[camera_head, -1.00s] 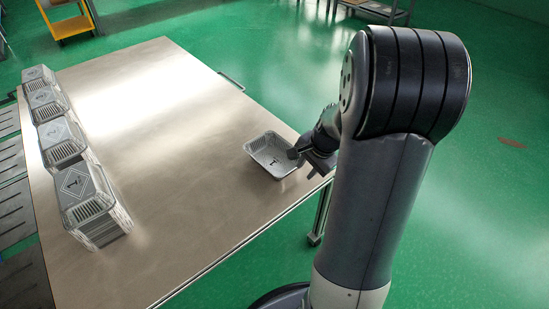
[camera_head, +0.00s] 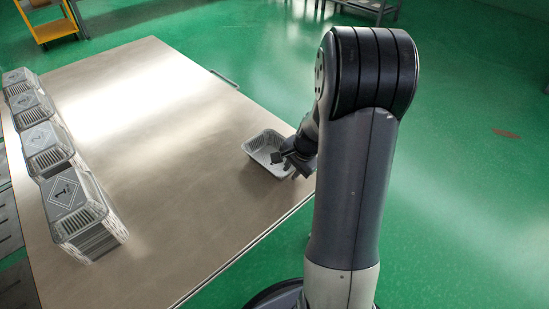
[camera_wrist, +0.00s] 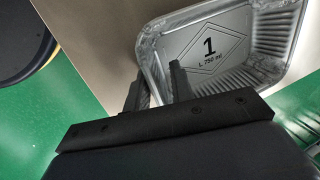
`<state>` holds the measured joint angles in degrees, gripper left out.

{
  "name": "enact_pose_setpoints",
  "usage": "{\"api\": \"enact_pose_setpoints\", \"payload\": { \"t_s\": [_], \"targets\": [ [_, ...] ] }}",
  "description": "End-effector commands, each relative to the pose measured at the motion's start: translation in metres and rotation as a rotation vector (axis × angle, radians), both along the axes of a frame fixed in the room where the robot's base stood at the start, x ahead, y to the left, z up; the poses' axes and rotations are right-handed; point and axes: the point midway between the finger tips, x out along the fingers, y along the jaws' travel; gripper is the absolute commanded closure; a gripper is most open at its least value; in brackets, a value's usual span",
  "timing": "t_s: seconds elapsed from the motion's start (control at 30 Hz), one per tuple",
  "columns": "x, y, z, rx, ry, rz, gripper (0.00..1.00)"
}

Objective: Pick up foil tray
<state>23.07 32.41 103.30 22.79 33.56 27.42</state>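One silver foil tray (camera_head: 250,146) with ribbed walls stands alone on the metal table, near its right edge in the head view. In the wrist view the tray (camera_wrist: 290,45) shows its floor marked with a diamond, a 1 and "L 750 ml". My gripper (camera_head: 277,158) is at the tray's near right side in the head view. In the wrist view my gripper (camera_wrist: 158,78) has its two fingers apart, with a narrow gap between them. One finger is outside the tray, the other overlaps its inside at the rim. Contact with the wall cannot be told.
Several stacks of foil trays with printed lids (camera_head: 70,192) line the left side of the metal table (camera_head: 150,170). The middle of the table is clear. A yellow cart (camera_head: 48,30) stands on the green floor at the far left.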

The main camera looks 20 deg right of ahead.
Motion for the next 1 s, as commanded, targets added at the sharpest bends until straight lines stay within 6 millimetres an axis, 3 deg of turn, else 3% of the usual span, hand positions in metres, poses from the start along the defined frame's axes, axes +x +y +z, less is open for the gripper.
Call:
{"api": "enact_pose_setpoints", "payload": {
  "t_s": [0.27,0.67,0.77,1.0],
  "targets": [
    [0.0,0.0,0.0,0.0,0.0,0.0,1.0],
    [0.0,0.0,0.002,0.0,0.0,0.0,1.0],
    [0.0,0.0,0.012,-0.001,-0.001,0.001,1.0],
    [0.0,0.0,0.061,-0.002,-0.003,0.001,1.0]
  ]
}}
